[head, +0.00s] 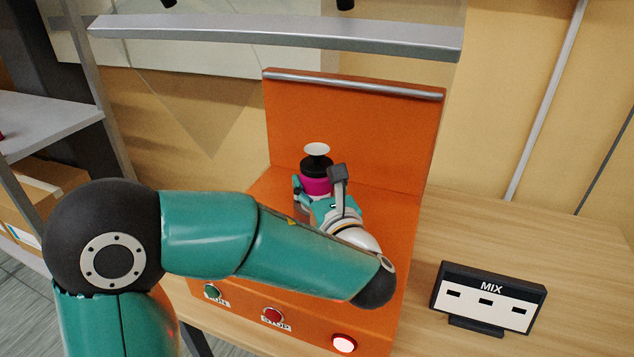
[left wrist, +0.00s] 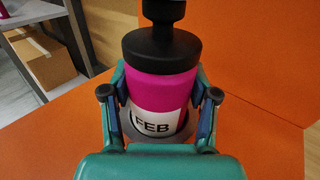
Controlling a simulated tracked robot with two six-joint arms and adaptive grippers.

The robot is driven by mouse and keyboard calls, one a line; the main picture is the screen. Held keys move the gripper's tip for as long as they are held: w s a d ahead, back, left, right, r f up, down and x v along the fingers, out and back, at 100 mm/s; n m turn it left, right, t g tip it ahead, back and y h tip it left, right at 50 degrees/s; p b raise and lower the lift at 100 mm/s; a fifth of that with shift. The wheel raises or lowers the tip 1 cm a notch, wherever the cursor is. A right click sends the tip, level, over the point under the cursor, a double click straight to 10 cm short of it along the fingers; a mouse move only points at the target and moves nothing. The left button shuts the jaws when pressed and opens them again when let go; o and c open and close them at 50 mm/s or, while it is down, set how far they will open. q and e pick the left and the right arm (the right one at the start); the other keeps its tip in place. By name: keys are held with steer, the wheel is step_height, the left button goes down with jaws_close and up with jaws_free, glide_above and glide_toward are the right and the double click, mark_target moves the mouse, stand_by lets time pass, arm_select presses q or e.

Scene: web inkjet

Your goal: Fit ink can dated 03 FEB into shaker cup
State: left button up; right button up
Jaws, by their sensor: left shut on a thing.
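The ink can (head: 316,186) is magenta with a black shoulder and neck, and a pale disc shows above it in the head view. In the left wrist view the can (left wrist: 160,85) stands about upright, and its white label reads "FEB"; the day number is not readable. My left gripper (head: 319,189) is shut on the can's sides, with a finger at each side in the left wrist view. A grey round rim (left wrist: 185,134) shows at the can's foot, probably the shaker cup. I cannot tell whether the can sits inside it. My right gripper is not in view.
The orange machine (head: 350,125) has an upright back panel, a green RUN button (head: 212,291), a red STOP button (head: 272,315) and a lit lamp (head: 344,343). A MIX board (head: 488,299) stands on the wooden table, right. A grey bar (head: 280,36) crosses above. Shelves stand left.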

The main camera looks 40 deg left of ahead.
arm_select(q)
steer(key=shift+f+b, duration=0.75)
steer(key=shift+f, duration=0.2)
steer(key=o, duration=1.5)
steer(key=shift+o, duration=0.2)
steer(key=shift+d, duration=0.1)
steer(key=v, duration=1.2)
